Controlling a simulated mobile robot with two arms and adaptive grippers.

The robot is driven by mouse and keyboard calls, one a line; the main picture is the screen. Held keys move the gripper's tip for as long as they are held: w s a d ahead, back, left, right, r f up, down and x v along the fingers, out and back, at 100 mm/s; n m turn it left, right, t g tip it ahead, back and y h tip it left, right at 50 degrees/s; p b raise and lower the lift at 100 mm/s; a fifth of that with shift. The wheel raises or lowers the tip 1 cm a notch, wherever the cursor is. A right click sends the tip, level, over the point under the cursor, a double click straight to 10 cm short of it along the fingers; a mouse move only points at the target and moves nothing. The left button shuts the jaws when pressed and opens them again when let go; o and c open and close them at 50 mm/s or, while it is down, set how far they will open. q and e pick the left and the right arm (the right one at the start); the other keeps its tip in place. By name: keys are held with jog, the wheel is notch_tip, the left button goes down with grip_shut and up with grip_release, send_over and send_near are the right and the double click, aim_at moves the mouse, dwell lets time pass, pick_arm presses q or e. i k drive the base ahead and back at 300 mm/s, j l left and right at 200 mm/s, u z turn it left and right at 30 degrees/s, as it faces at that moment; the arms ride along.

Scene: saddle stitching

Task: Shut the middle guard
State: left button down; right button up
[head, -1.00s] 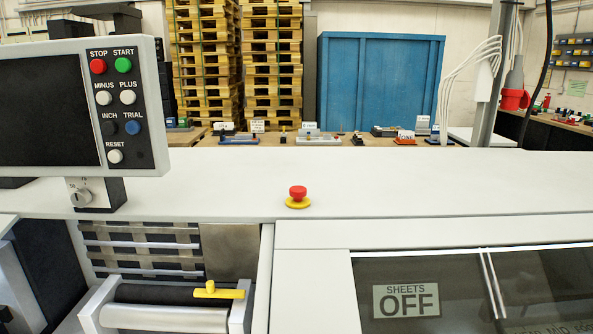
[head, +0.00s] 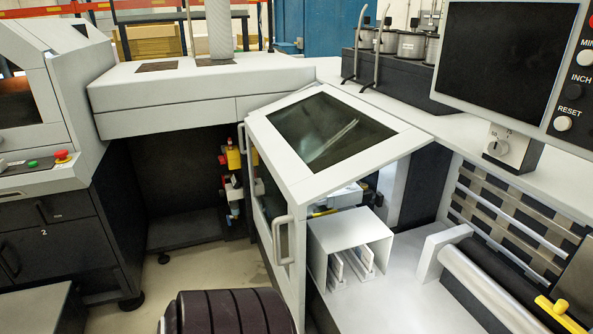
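A white-framed guard (head: 330,130) with a dark window stands in the middle of the head view. Its top slopes, and I take it for the middle guard. It looks raised: the machine's inside shows under its right edge. A pale bar handle (head: 283,240) is on its front face, which also has a window. Under and beside it are a white box-like housing (head: 350,235) and upright plates. Neither of my grippers is in view, and nothing is seen touching the guard.
A control panel with a black screen (head: 515,55) overhangs at the right. A roller with a yellow lever (head: 560,312) is at the lower right. A dark ribbed rounded thing (head: 228,312) is at the bottom. A dark cabinet (head: 60,235) stands left, with some open floor beside it.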

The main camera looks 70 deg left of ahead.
aim_at(326, 132)
jog(key=k+j+u, duration=0.5)
jog(key=j, duration=0.35)
jog(key=k+u, duration=0.1)
jog(key=u, duration=1.4)
jog(key=z, duration=0.25)
jog(key=i+j+z, duration=0.15)
jog(key=j+z, duration=0.3)
jog(key=i+j+z, duration=0.15)
jog(key=j+z, duration=0.15)
jog(key=z, duration=0.2)
jog(key=j+z, duration=0.45)
